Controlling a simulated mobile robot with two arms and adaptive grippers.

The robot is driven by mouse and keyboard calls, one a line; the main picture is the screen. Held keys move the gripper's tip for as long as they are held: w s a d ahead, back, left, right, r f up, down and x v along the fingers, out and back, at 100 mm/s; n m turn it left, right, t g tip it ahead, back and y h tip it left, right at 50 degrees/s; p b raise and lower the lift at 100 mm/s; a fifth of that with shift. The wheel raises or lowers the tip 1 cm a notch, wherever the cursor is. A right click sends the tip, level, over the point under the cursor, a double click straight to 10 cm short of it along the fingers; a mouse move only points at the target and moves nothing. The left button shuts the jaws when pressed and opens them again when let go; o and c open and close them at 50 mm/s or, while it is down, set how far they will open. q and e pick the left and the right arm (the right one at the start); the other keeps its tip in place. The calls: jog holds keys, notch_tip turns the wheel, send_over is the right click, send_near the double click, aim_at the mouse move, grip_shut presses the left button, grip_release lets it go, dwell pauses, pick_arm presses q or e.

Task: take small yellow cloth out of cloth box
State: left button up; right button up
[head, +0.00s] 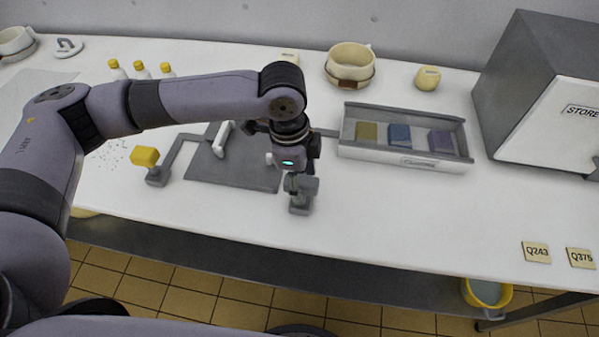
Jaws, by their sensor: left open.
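The cloth box (400,156) is a long, low, open grey tray with a light front wall, on the white table (430,225) right of centre. Three folded cloths lie in it in a row. The small yellow cloth (367,132) is at the left end, a blue cloth (400,135) in the middle and a purple cloth (442,141) at the right. My left gripper (301,205) is open and points down, left of the box and in front of it, apart from the cloths. Its fingers partly overlap a small grey block there. My right gripper is out of view.
A dark grey mat (215,165) lies left of the box. A yellow-topped piece (145,156) is beyond its left edge. A cream pot (349,62) and a yellow jar (427,78) stand behind the box. A grey STORE cabinet (540,90) is at the right. The front right table is clear except for tags (536,252).

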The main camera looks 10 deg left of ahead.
pick_arm(q)
jog(key=shift+c, duration=0.3)
grip_shut()
dwell(0.3)
